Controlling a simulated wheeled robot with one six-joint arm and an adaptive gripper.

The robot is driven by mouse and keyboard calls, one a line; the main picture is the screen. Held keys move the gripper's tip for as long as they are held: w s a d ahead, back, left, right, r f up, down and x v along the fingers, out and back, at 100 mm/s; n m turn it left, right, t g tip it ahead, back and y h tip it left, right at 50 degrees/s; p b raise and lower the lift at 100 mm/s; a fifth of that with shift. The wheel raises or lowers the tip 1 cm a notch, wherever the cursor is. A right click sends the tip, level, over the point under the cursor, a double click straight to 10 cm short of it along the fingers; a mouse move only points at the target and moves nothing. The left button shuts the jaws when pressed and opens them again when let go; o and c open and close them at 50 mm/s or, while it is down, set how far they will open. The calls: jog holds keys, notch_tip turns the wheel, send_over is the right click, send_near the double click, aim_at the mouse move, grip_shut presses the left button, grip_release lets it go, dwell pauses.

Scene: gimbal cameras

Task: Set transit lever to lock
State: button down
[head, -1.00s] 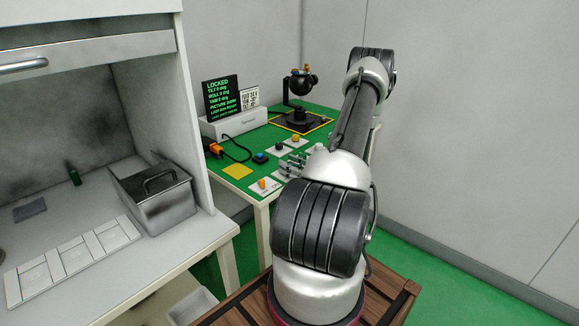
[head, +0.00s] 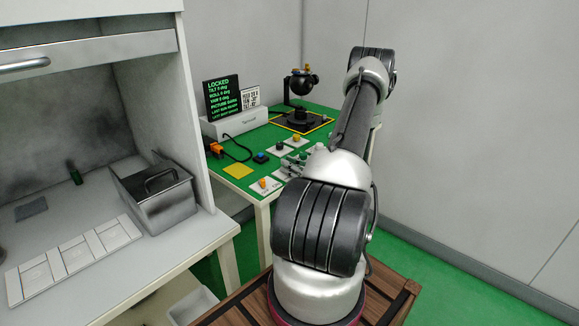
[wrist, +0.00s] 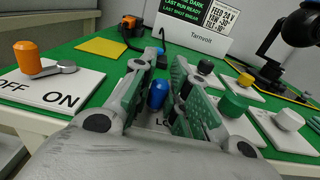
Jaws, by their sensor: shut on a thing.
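The blue knob (wrist: 158,92) of a lever stands between my gripper's fingers (wrist: 156,98) in the wrist view. The fingers are shut on it. Below it a white label plate shows the letters "LO"; the rest of the plate and the lever arm are hidden by my gripper. In the head view my gripper (head: 292,165) is partly hidden behind my arm, low over the green table (head: 240,186). The screen (head: 221,98) reads "LOCKED", with tilt, roll and yaw at 0 deg.
An orange-knobbed OFF/ON lever (wrist: 28,58) is close on the left. Green (wrist: 232,105) and white (wrist: 288,119) knobs on plates are close on the right. A black gimbal camera (head: 303,83) stands at the back. A yellow pad (wrist: 101,46) lies flat.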

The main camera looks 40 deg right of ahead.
jog(key=shift+w+d+r, duration=0.1)
jog(key=shift+d+r, duration=0.05)
jog(key=shift+d, duration=0.3)
jog(key=shift+w+d+n+y, duration=0.1)
jog(key=shift+d+n+y, duration=0.15)
jog(key=shift+n+y, duration=0.5)
jog(key=shift+w+d+n+g+y, duration=0.1)
jog(key=shift+n+g+y, duration=0.4)
jog(key=shift+y, duration=0.55)
jog(key=shift+w+d+n+g+y, duration=0.1)
jog(key=shift+n+g+y, duration=0.2)
jog(key=shift+n+y, duration=0.55)
jog(key=c, duration=1.4)
grip_release()
jog(key=shift+a, duration=0.1)
jog(key=shift+s, duration=0.1)
jog(key=v, duration=1.2)
